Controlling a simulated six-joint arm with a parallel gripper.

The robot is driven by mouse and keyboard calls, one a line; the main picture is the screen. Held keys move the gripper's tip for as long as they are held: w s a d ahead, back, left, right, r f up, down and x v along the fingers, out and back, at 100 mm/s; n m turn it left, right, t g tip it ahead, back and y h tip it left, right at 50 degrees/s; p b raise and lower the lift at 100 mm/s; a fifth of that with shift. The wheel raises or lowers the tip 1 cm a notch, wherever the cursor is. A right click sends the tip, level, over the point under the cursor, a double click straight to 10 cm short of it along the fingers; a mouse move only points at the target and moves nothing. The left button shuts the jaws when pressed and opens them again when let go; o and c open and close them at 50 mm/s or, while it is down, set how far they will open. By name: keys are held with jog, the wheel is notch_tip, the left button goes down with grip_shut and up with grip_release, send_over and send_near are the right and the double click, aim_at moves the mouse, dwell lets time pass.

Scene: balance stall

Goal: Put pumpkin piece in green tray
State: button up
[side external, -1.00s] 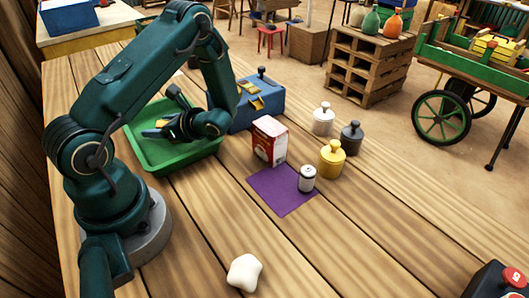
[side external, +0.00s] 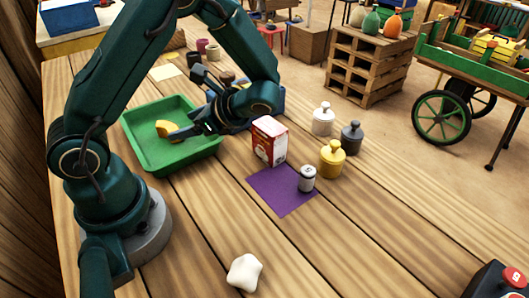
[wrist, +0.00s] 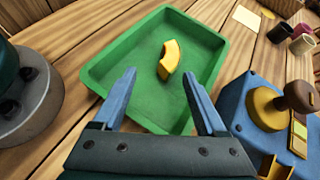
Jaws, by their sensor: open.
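The pumpkin piece (side external: 167,129) is a curved orange-yellow chunk lying on the floor of the green tray (side external: 143,150). In the wrist view the pumpkin piece (wrist: 169,60) lies inside the tray (wrist: 130,45), clear of its walls. My gripper (side external: 185,136) is over the tray's right side, with its fingers pointing left toward the piece. In the wrist view my gripper (wrist: 159,76) has its two blue fingers wide apart and nothing between them. The piece shows beyond the fingertips.
A blue balance box (wrist: 240,110) stands beside the tray, partly behind my gripper. A red-and-white carton (side external: 269,141), a purple mat (side external: 270,195) with a small canister (side external: 307,179), and several knobbed weights stand to the right. A white lump (side external: 244,273) lies in front on bare planks.

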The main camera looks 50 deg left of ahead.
jog(key=s+d+r+n+t+h, duration=0.1)
jog(key=d+r+n+t+h, duration=0.3)
jog(key=d, duration=0.4)
jog(key=s+d+r+n+t+h, duration=0.1)
jog(key=d+r+n+t+h, duration=0.4)
jog(key=d+n+t+h, duration=0.1)
jog(key=shift+s+d+r+n+t+h, duration=0.3)
jog(key=shift+d+n, duration=0.4)
jog(key=shift+d, duration=0.15)
